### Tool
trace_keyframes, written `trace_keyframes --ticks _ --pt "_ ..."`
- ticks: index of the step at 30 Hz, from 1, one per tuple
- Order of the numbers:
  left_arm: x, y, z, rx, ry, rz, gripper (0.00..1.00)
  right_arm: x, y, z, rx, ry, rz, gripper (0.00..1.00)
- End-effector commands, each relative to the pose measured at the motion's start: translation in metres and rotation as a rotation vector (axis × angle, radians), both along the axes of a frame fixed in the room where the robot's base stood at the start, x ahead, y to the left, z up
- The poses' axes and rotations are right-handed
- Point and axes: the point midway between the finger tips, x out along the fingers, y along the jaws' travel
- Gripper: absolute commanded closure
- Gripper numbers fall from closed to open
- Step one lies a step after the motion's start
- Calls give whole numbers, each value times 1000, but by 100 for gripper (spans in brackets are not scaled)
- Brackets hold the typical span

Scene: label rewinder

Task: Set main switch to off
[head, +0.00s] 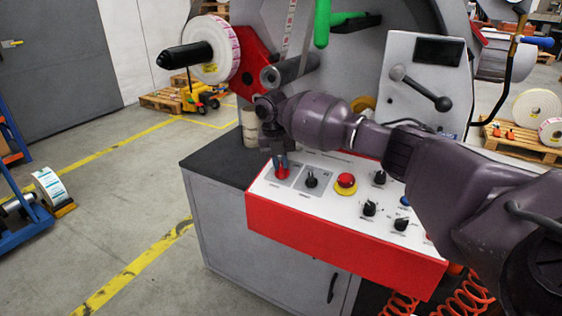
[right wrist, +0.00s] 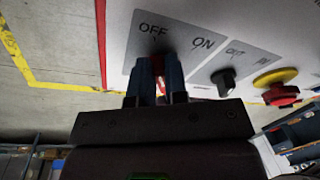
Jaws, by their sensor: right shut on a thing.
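The main switch (head: 282,173) is a red knob on a grey plate at the left end of the white-topped control panel (head: 330,178). In the right wrist view the red knob (right wrist: 157,66) shows between my fingers, by the lettering OFF and ON. My right gripper (head: 281,161) comes down from above and is shut on the knob. The fingers (right wrist: 158,72) stand in line with the OFF lettering. They hide most of the knob, so I cannot tell its exact pointing. My left gripper is not in view.
A black selector (head: 312,180) and a red emergency button on a yellow base (head: 346,182) sit just right of the switch. Several more black knobs are further right. A label roll (head: 214,50) on a black spindle is behind.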

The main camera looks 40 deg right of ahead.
Motion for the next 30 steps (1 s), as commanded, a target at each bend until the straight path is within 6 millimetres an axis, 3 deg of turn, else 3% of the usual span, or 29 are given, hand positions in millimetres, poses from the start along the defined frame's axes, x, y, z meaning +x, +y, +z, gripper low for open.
trace_keyframes --ticks 12,13,18,26,30 --pt "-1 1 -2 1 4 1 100 0 0 0 -1 3 11 100" --pt "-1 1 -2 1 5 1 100 0 0 0 -1 3 11 84" --pt "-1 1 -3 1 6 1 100 0 0 0 -1 2 10 61" --pt "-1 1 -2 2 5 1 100 0 0 1 -1 1 9 61" --pt "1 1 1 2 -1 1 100 1 1 11 0 -2 9 61"
